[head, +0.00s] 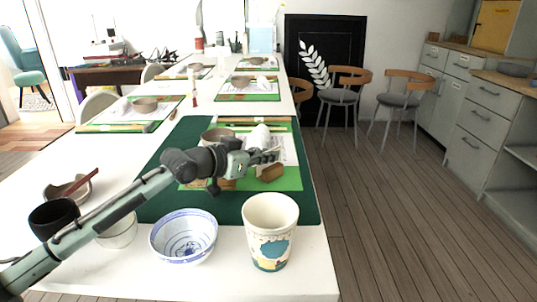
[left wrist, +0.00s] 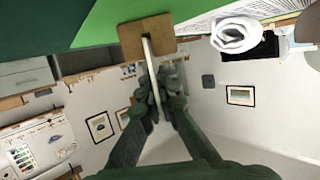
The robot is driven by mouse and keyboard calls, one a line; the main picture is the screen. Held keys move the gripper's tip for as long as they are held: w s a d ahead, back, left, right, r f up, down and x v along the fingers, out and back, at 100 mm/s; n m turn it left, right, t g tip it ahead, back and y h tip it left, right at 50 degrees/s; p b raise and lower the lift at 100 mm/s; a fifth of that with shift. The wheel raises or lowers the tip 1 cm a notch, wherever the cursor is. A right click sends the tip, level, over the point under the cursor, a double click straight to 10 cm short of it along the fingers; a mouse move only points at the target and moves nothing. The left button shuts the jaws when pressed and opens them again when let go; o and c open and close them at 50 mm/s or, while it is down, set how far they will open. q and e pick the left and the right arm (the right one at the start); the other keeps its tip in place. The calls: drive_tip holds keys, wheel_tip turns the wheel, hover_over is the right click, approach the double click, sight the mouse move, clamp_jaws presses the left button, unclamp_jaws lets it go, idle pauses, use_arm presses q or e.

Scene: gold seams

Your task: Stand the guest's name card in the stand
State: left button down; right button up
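My left gripper (head: 264,157) is over the near place setting in the head view. In the left wrist view its two fingers (left wrist: 157,92) are close together on either side of the thin pale name card (left wrist: 151,66), seen edge-on. They look shut on it. The wooden stand (left wrist: 147,36) is at the card's far end in that view; the card's edge meets it, but how deep it sits in the slot I cannot tell. In the head view the stand (head: 271,173) lies just below the fingertips on the green mat. My right gripper is not in view.
Near the table's front are a blue-and-white bowl (head: 184,238), a patterned cup (head: 270,230), a glass bowl (head: 118,232), a black bowl (head: 55,217) and a brown bowl (head: 68,188) with a red stick. A rolled white napkin (left wrist: 237,34) lies beside the stand.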

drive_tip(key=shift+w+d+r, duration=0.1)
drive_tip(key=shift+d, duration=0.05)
use_arm(q)
drive_tip(key=c, duration=1.6)
unclamp_jaws()
drive_tip(key=shift+c, duration=0.2)
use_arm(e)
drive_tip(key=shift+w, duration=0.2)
